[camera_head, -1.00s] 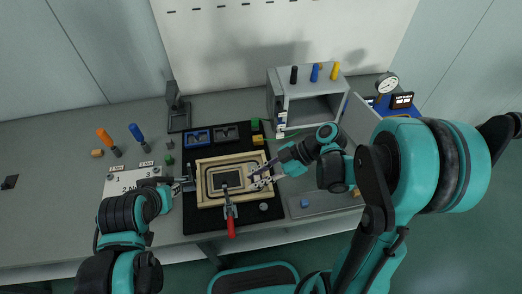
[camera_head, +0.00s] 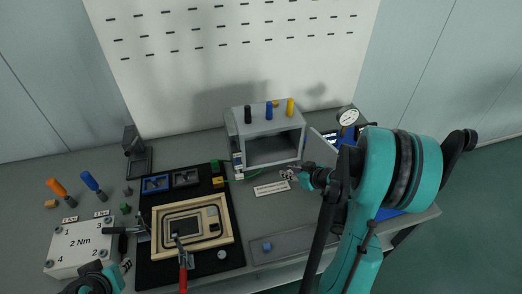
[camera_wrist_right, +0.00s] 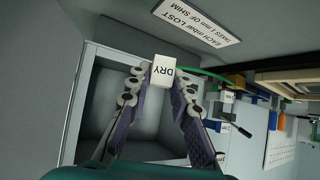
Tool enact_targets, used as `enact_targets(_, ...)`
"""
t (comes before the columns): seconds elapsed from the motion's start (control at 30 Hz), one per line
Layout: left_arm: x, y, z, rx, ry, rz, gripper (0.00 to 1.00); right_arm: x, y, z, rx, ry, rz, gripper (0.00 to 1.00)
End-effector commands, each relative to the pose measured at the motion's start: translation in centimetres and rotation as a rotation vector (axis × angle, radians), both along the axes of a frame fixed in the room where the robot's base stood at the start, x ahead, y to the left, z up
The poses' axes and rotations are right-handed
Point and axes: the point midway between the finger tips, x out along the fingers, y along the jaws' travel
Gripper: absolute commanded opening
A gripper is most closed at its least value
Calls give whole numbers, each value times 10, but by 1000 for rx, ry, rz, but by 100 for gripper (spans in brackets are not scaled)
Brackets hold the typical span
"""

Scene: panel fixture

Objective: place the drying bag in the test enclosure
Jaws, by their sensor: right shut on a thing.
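The drying bag, a small white packet marked DRY (camera_wrist_right: 163,72), is pinched between the fingertips of my right gripper (camera_wrist_right: 150,92) in the right wrist view. In the head view my right gripper (camera_head: 288,174) is in front of the test enclosure, outside it and low to its right; the bag is too small to make out there. The test enclosure (camera_head: 246,133) is a grey box with an open front and an empty-looking inside. Its opening also shows behind the fingers in the wrist view (camera_wrist_right: 88,60). My left arm is at the bottom left; its fingers are not clear.
The enclosure's door (camera_head: 321,147) stands open on the right. Coloured handles stand on its top. A printed strip (camera_head: 272,188) lies in front. A wooden frame (camera_head: 228,228) with a red-handled clamp (camera_head: 184,270) is left.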

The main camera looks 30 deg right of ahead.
Motion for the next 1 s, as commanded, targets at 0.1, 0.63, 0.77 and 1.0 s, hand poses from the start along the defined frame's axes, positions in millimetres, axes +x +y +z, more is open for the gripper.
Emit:
enact_targets(0.1,0,0,-4,0,0,0,29,21,2,-1,0,-1,-5,5)
enact_targets(0.63,0,0,-26,0,0,0,29,134,20,-1,-1,0,-4,5)
enact_targets(0.77,0,0,-28,0,0,0,29,142,21,-1,0,0,-5,5)
enact_targets(1.0,0,0,-41,0,0,0,29,176,27,-7,0,0,-4,5)
